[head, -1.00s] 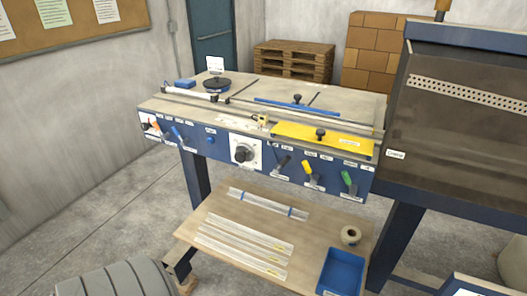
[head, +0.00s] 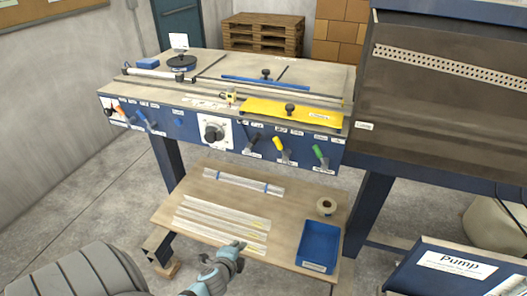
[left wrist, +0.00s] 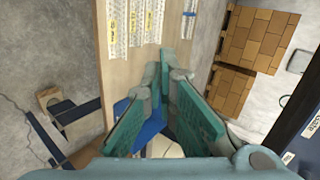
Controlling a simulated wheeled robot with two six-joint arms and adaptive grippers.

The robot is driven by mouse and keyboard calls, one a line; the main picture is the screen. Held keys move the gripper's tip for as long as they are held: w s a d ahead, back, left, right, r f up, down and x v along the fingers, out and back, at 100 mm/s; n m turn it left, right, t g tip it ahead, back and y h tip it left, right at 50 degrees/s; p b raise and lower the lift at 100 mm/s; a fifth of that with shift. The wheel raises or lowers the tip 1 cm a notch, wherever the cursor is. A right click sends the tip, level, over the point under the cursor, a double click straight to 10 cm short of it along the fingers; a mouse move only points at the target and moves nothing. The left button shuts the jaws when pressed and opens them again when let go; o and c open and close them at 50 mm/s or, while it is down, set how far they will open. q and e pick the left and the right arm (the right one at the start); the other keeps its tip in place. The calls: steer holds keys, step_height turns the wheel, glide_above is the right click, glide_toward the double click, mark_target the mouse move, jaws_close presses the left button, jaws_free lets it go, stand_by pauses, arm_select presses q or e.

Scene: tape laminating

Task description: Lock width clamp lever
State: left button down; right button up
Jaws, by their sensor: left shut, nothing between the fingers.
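The blue front panel (head: 180,122) of the laminating bench carries several levers. A blue lever (head: 148,125) is at its left, and a black lever (head: 254,139), a yellow lever (head: 279,146) and a green lever (head: 319,155) are right of the dial. The labels are too small to read, so I cannot tell which lever is the width clamp lever. My left gripper (head: 238,246) is low in front of the lower shelf, well below the panel and apart from every lever. In the left wrist view its fingers (left wrist: 167,70) are shut and empty. My right gripper is not in view.
The lower shelf (head: 165,210) holds clear strips (head: 222,222), a tape roll (head: 326,206) and a blue bin (head: 319,243). A yellow plate (head: 265,109) lies on the bench top. A dark machine (head: 445,110) stands at the right, above a pump box (head: 450,268).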

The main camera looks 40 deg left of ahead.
arm_select(q)
steer(key=w+r+m+t+y, duration=0.15)
steer(key=w+r, duration=0.25)
steer(key=r, duration=0.5)
steer(key=w+r+m+t, duration=0.3)
steer(key=r, duration=0.5)
steer(key=m+t, duration=0.3)
glide_toward(255, 140)
steer(key=d+f, duration=0.2)
steer(key=d, duration=0.2)
steer(key=shift+s+n+y, duration=0.25)
steer(key=shift+s+y, duration=0.05)
steer(key=shift+y, duration=0.05)
steer(key=shift+w+g, duration=0.15)
steer(key=shift+g, duration=0.1)
steer(key=x, duration=1)
